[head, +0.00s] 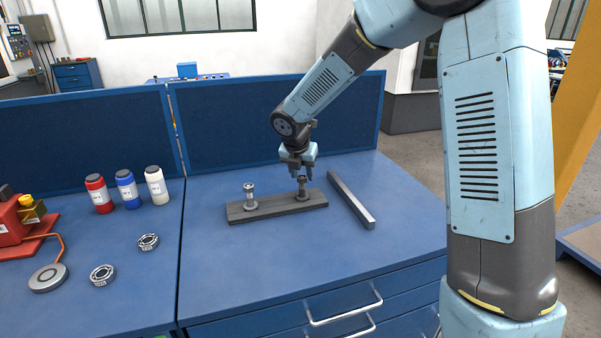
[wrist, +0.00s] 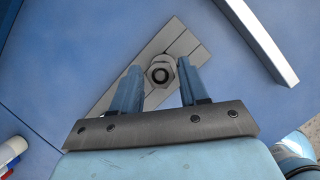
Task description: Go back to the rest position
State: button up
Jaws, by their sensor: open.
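My gripper (head: 301,171) is above the right end of a grey base plate (head: 268,208) on the blue workbench. One valve post (head: 250,194) stands upright on the plate's left part, and another valve post (head: 302,187) stands at its right end, directly under my gripper. In the wrist view, my gripper's two fingers (wrist: 158,90) are apart, one on each side of the right post's round top (wrist: 160,72). I cannot tell whether the fingers reach down around the top or are just above it.
A long grey bar (head: 351,201) lies right of the plate. Red, blue and white bottles (head: 127,189) stand on the left bench, with bearing rings (head: 103,275) in front. A blue panel (head: 270,125) closes the back. The bench front is clear.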

jog(key=shift+n+y, duration=0.6)
jog(key=shift+n, duration=1)
grip_shut()
